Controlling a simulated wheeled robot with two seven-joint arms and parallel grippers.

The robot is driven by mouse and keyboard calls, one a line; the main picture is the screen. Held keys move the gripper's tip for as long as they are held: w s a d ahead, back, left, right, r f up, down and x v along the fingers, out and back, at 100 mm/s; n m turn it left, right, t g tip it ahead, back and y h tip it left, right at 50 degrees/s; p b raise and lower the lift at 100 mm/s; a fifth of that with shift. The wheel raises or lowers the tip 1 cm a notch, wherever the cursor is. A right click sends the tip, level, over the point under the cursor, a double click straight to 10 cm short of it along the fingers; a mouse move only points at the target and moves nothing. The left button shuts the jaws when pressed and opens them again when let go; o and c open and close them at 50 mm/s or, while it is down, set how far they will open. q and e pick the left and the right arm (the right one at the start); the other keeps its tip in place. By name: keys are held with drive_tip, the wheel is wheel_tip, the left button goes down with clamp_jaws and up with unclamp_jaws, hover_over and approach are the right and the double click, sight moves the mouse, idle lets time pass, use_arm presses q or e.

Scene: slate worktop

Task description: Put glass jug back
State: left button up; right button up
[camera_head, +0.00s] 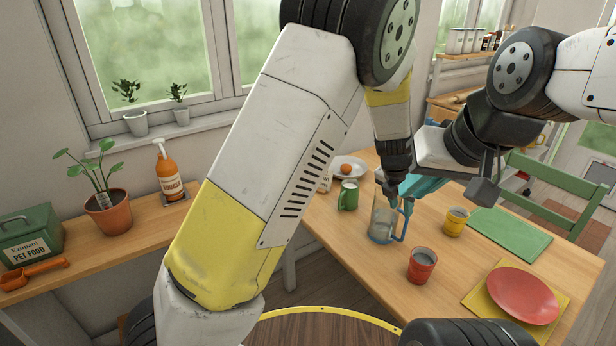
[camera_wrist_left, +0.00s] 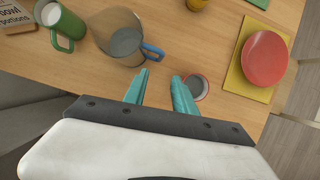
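The clear glass jug (camera_head: 381,226) stands upright on the wooden table and has a blue handle (camera_head: 405,222) on its right side. In the left wrist view the jug (camera_wrist_left: 118,38) is up and left of the fingers, its handle (camera_wrist_left: 152,52) just past the left fingertip. My left gripper (camera_wrist_left: 161,77) is open, its two teal fingers apart with nothing between them.
A red cup (camera_head: 422,266) stands close on the jug's right, a green mug (camera_head: 348,196) on its left. A yellow cup (camera_head: 455,221), green mat (camera_head: 512,238) and red plate (camera_head: 522,295) lie further right. A white plate (camera_head: 350,163) is behind.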

use_arm(q)
drive_tip(key=s+a+r+m+h, duration=0.1)
drive_tip(key=s+a+r+m, duration=0.2)
drive_tip(key=a+r+m, duration=0.45)
drive_tip(key=s+a+r+m+h, duration=0.1)
drive_tip(key=s+a+r+m, duration=0.3)
drive_tip(key=a+r, duration=0.5)
drive_tip(key=s+a+r+m+t+y, duration=0.1)
drive_tip(key=s+a+r+m, duration=0.1)
drive_tip(key=s+a+m, duration=0.5)
drive_tip(key=s+a+r+m+t+y, duration=0.2)
drive_tip(key=s+a+m, duration=0.6)
drive_tip(key=a+m, duration=0.1)
drive_tip(key=shift+s+a+r, duration=0.15)
drive_tip(key=shift+s+a, duration=0.05)
drive_tip(key=shift+a, duration=0.65)
drive_tip(key=shift+d, duration=0.15)
